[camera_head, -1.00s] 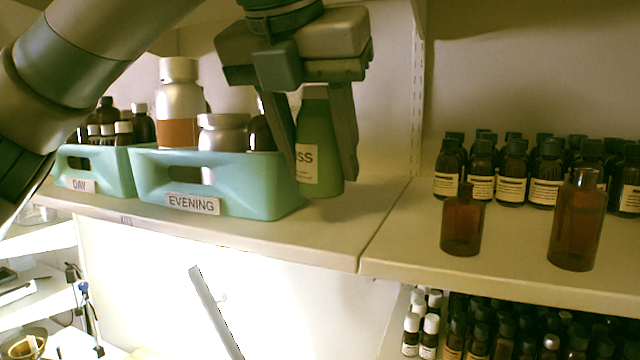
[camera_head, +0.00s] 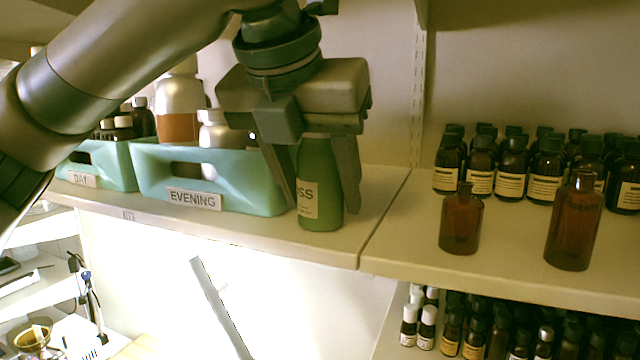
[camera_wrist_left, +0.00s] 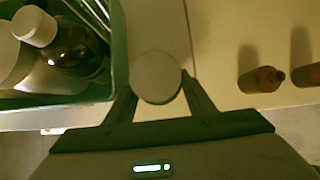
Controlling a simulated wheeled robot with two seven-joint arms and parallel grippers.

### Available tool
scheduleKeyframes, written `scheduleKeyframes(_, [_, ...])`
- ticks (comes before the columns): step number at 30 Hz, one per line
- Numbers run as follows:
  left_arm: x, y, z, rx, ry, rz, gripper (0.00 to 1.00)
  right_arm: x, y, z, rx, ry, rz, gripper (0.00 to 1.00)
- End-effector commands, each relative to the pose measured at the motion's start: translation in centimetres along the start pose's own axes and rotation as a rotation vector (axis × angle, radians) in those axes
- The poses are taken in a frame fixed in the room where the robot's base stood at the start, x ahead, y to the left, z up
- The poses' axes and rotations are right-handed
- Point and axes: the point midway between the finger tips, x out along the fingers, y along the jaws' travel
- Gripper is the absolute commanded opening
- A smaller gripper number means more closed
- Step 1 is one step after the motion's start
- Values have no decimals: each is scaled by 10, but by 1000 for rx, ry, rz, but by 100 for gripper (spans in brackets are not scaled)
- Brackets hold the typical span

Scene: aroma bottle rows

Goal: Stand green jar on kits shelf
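The green jar (camera_head: 320,190) with a cream label is upright between the fingers of my left gripper (camera_head: 322,208). Its base is at or very near the top of the kits shelf (camera_head: 372,205), right of the EVENING bin; I cannot tell if it touches. In the left wrist view the jar's round pale top (camera_wrist_left: 157,78) sits between the two fingers, which close on it from both sides. The gripper hides the jar's upper part in the head view. My right gripper is not in view.
The teal EVENING bin (camera_head: 232,205) with bottles stands close left of the jar, the DAY bin (camera_head: 118,170) beyond it. Right of the shelf seam stand two brown bottles (camera_head: 461,222) (camera_head: 573,225) and rows of labelled dark bottles (camera_head: 512,170). Shelf right of the jar is clear.

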Motion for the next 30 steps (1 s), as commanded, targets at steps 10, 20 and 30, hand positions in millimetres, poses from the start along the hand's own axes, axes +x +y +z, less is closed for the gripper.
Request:
scheduleKeyframes(10, [-4, 0, 2, -1, -1, 0, 49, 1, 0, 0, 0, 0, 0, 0])
scheduleKeyframes(20, [-42, 0, 0, -1, -4, 0, 49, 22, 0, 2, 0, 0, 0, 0])
scheduleKeyframes(30, [-101, 0, 1, -2, -4, 1, 49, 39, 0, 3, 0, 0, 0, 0])
